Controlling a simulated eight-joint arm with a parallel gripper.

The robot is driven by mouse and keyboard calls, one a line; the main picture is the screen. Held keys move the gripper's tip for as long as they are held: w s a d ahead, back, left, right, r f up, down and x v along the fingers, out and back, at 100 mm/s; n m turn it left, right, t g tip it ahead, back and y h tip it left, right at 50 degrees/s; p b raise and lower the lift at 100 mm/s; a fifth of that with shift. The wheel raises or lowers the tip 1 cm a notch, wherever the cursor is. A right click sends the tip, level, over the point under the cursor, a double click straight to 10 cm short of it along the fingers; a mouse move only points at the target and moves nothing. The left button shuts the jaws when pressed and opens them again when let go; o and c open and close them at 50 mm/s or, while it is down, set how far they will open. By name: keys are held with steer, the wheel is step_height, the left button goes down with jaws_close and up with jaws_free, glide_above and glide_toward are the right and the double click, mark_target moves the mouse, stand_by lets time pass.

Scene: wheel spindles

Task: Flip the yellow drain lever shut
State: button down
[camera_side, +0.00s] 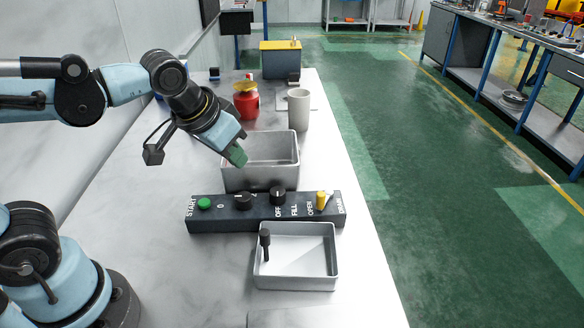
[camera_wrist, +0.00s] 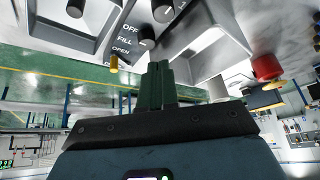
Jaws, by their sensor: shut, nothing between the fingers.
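The yellow drain lever (camera_side: 321,201) stands up near the right end of the dark control panel (camera_side: 222,222), between the OPEN and DRAIN labels. It also shows in the wrist view (camera_wrist: 114,64), left of my fingers, near the OPEN label. My gripper (camera_side: 238,156) is at the left part of the rear grey tray, above and behind the panel, and clear of the lever to its left. Its green fingers (camera_wrist: 158,82) are together in the wrist view, with nothing between them.
The panel also carries a green START button (camera_side: 204,203) and two black knobs (camera_side: 278,195). The rear grey tray (camera_side: 262,180) stands behind it and a front tray (camera_side: 295,283) before it, with a black-handled part (camera_side: 265,240). A red container (camera_side: 247,104) and pale cup (camera_side: 298,108) stand farther back.

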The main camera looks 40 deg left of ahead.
steer(key=w+d+n+y, duration=0.1)
steer(key=w+d+y, duration=0.2)
steer(key=d, duration=0.8)
steer(key=w+d+f+n+g+y, duration=0.1)
steer(key=w+d, duration=0.3)
steer(key=d, duration=0.8)
steer(key=shift+w+d+f+n+g+y, duration=0.3)
steer(key=shift+w+y, duration=0.05)
steer(key=shift+y, duration=0.55)
steer(key=x, duration=0.9)
steer(key=shift+w+a+f, duration=0.1)
steer(key=shift+a, duration=0.1)
steer(key=a, duration=0.3)
steer(key=shift+a+f, duration=0.1)
steer(key=shift+f, duration=0.15)
steer(key=shift+a, duration=0.55)
